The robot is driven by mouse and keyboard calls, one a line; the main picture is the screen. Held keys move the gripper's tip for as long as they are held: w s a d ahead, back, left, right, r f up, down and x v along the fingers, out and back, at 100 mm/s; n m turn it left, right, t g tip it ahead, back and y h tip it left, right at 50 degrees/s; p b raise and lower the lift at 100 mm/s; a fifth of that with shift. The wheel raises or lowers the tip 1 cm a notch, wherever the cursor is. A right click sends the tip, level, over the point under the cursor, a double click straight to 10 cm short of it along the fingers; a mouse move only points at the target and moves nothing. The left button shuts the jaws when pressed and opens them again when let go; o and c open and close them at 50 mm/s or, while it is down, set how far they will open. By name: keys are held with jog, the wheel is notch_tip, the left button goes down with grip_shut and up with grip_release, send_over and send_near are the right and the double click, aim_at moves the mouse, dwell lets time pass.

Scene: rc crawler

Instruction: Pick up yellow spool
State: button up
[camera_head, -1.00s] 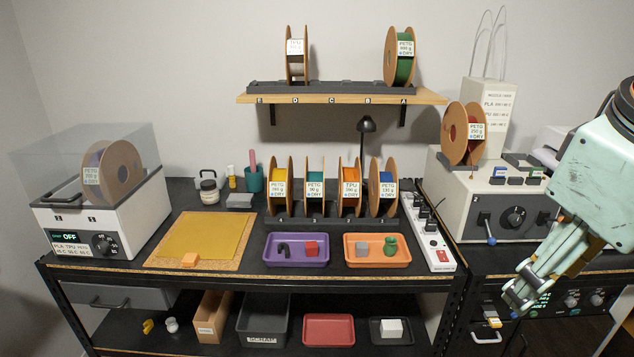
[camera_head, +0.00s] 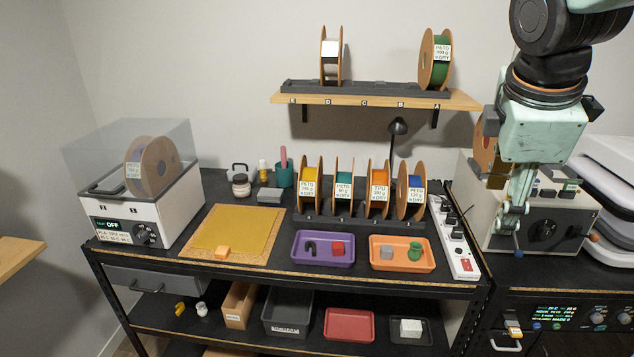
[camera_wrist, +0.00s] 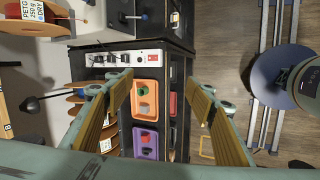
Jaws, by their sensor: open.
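The yellow spool (camera_head: 311,183) stands upright at the left end of a black rack (camera_head: 352,218) on the workbench. It has brown flanges and a white PETG label. A teal, an orange and a blue spool stand to its right in the same rack. My gripper (camera_head: 508,228) is at the right, well apart from the yellow spool, in front of a grey-white machine. It points down, and its open, empty fingers also show in the wrist view (camera_wrist: 162,88). There, brown spool edges show at the left, partly behind a finger, and I cannot tell which is yellow.
A purple tray (camera_head: 323,262) and an orange tray (camera_head: 402,266) lie in front of the rack. A power strip (camera_head: 455,245) is to its right and a lamp (camera_head: 397,127) stands behind. A shelf (camera_head: 375,100) hangs above. A yellow mat (camera_head: 235,230) lies left.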

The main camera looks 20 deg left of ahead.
jog(key=w+a+n+p, duration=0.3)
jog(key=w+a+n, duration=0.45)
jog(key=w, duration=0.35)
jog(key=n+t+y+p, duration=0.2)
jog(key=n+y+p, duration=0.1)
jog(key=n+p, duration=0.95)
send_near(310, 174)
jog(key=shift+s+a+r+b, duration=0.1)
jog(key=shift+r+b, duration=0.15)
jog(key=shift+b, duration=0.15)
jog(key=shift+f, duration=0.1)
jog(key=shift+b+x, duration=0.35)
jog(key=shift+x, duration=3.85)
jog(key=shift+d+x, duration=0.1)
jog(key=shift+x, duration=1.2)
jog(key=shift+d+x, duration=0.15)
jog(key=shift+x, duration=1.15)
